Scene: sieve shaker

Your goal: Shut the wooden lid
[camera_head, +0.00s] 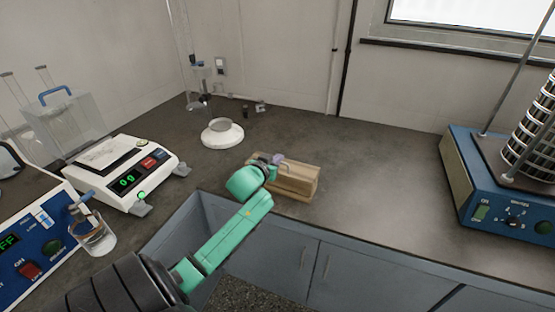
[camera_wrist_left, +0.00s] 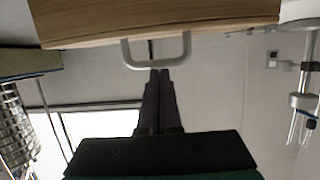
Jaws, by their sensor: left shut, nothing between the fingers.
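The small wooden box (camera_head: 298,182) stands on the dark worktop near its front edge, partly covered by my left gripper. Its wooden face (camera_wrist_left: 150,22) fills the top of the left wrist view, which looks upside down, and a grey loop handle (camera_wrist_left: 158,66) stands out from it. My left gripper (camera_wrist_left: 160,73) is shut and empty, its dark fingertips close to the handle; I cannot tell if they touch. In the head view the left gripper (camera_head: 270,161) is at the box's left end. I cannot tell how far the lid is open. My right gripper is out of view.
A white balance (camera_head: 125,170), a blue-white device (camera_head: 40,240) and a glass beaker (camera_head: 95,238) stand at left. A round white dish (camera_head: 222,133) is behind the box. A blue sieve shaker (camera_head: 500,190) stands at right. The worktop (camera_head: 380,180) between box and shaker is clear.

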